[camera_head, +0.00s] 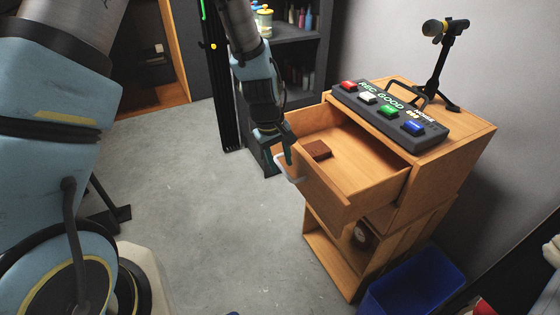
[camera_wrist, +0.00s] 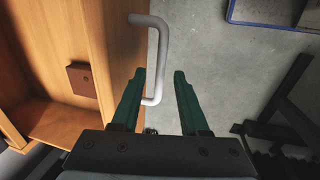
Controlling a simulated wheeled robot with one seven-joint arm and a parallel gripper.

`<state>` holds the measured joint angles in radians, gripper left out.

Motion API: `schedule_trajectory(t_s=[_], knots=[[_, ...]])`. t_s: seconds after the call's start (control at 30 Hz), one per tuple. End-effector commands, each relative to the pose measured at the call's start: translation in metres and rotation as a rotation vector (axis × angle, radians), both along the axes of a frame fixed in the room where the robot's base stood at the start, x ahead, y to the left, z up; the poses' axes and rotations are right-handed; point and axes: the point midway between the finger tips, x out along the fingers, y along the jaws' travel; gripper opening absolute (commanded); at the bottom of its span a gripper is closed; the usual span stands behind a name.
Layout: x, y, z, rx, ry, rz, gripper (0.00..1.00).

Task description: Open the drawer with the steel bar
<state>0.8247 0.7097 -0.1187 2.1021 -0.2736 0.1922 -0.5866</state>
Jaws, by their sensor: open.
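The wooden drawer (camera_head: 355,170) is pulled well out of its cabinet (camera_head: 440,170). Its steel bar (camera_head: 287,168) is a pale U-shaped handle on the drawer's front. My gripper (camera_head: 279,150) is at this bar. In the wrist view, the fingers of my gripper (camera_wrist: 160,74) are open, and the lower end of the steel bar (camera_wrist: 157,60) shows between them, nearer the left finger. I cannot tell whether that finger touches it. A small brown block (camera_head: 317,150) lies inside the drawer and also shows in the wrist view (camera_wrist: 82,79).
A button box (camera_head: 390,115) and a microphone on a stand (camera_head: 440,65) sit on the cabinet. A blue bin (camera_head: 415,283) stands on the floor at its lower right. A dark shelf (camera_head: 295,60) with bottles stands behind. The grey floor (camera_head: 215,200) left of the drawer is clear.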

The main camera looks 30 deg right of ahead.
Motion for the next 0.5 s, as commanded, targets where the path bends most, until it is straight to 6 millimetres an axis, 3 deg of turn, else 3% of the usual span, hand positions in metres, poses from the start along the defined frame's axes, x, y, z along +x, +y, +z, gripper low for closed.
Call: schedule_trajectory(t_s=[0.27,0.5], knots=[[0.000,0.000,0.002,-0.001,-0.001,0.000,0.45],[0.001,0.005,0.027,-0.003,-0.004,0.001,0.45]])
